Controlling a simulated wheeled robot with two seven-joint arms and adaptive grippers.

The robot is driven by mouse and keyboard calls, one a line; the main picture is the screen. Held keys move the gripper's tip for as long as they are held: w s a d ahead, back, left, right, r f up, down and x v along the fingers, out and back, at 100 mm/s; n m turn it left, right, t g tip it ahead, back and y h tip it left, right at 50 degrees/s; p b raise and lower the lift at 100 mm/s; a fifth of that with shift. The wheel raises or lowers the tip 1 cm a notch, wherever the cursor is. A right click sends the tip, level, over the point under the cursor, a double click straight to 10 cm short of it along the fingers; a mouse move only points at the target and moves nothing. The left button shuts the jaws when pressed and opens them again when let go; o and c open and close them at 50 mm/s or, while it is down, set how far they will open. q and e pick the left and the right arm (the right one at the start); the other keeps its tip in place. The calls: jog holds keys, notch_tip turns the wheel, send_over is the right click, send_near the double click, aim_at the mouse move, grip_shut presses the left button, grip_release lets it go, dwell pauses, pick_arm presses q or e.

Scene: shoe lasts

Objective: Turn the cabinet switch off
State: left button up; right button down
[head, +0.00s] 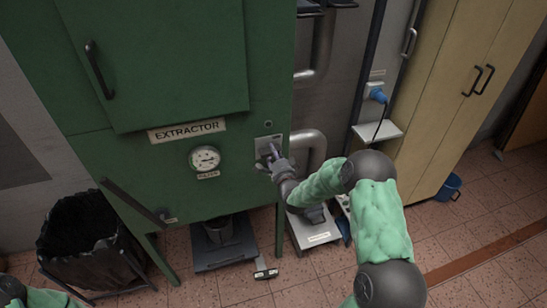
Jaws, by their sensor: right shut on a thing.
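The green extractor cabinet (105,165) fills the left half of the head view. Its switch plate (268,142), a small grey panel, sits on the front at the right, beside the round gauge (205,158). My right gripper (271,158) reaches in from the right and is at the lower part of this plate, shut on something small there. The gripper's fingers hide the switch lever, so its position cannot be told. My left gripper is not in view; only a bit of my left arm shows at the bottom left corner.
A black-lined bin (85,240) stands at the lower left. Grey pipes (312,145) run behind my right arm. A blue plug (376,94) and beige lockers (445,90) are at the right.

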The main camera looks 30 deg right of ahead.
jog(key=shift+f+m+b, duration=0.15)
jog(key=shift+m+b, duration=0.25)
jog(key=shift+m, duration=0.2)
jog(key=c, duration=1)
grip_release()
jog(key=v, duration=1.2)
